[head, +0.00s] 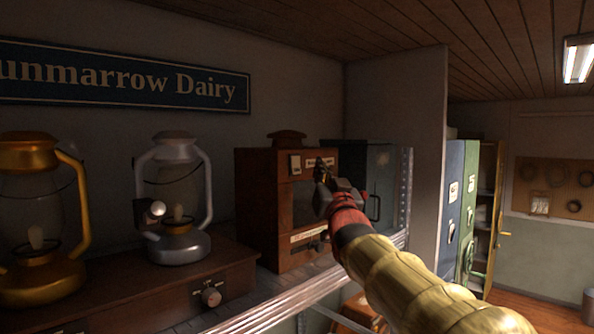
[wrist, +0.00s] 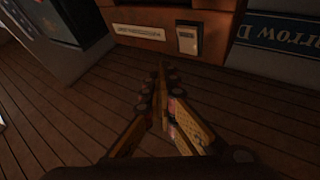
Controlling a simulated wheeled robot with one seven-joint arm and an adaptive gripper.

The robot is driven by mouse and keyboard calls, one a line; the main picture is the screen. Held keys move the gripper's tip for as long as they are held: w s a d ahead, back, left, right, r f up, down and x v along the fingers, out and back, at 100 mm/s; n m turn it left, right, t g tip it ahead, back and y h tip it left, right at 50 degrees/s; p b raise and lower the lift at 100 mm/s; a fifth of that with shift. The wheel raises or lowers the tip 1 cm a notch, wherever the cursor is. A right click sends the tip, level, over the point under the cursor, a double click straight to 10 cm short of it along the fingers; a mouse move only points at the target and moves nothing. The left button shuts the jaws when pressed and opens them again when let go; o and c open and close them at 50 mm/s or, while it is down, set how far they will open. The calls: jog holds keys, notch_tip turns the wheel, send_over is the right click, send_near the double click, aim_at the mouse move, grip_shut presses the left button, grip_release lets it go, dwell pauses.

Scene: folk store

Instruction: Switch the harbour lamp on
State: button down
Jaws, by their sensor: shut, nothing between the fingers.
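Two lanterns stand at the left in the head view: a gold one (head: 40,275) and a silver one (head: 180,246). A small light-coloured knob (head: 155,210) shows at the silver lantern's left side. My gripper (head: 322,168) is shut and empty, in front of the upper right of a wooden cabinet, to the right of the lanterns. In the wrist view its fingertips (wrist: 163,70) meet below the cabinet's edge.
The wooden cabinet (head: 262,215) bears a small pale plate (head: 296,164), also in the wrist view (wrist: 187,40), and a label strip (wrist: 137,30). A dark glass-fronted case (head: 380,165) stands beside it. A metal rail (head: 290,303) runs along the front. Blue and green lockers stand farther right.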

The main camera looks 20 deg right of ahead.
aim_at(300, 162)
jog(key=shift+w+a+f, duration=0.1)
jog(key=shift+w+a, duration=0.2)
jog(key=shift+w, duration=0.45)
jog(key=shift+w+a+f, duration=0.1)
jog(key=shift+w+a, duration=0.15)
jog(key=shift+w, duration=0.5)
jog(key=shift+w+a, duration=0.3)
jog(key=shift+w, duration=0.45)
jog(key=shift+w+a+b, duration=0.1)
jog(key=shift+w+b, duration=0.05)
jog(key=shift+b, duration=0.15)
jog(key=shift+w, duration=0.25)
jog(key=shift+w+a+f, duration=0.1)
jog(key=shift+w+a, duration=0.05)
jog(key=shift+w, duration=0.15)
jog(key=shift+s+b, duration=0.15)
jog(key=shift+b, duration=0.35)
jog(key=shift+s+d+b, duration=0.3)
jog(key=shift+s+b, duration=0.3)
jog(key=shift+s, duration=0.05)
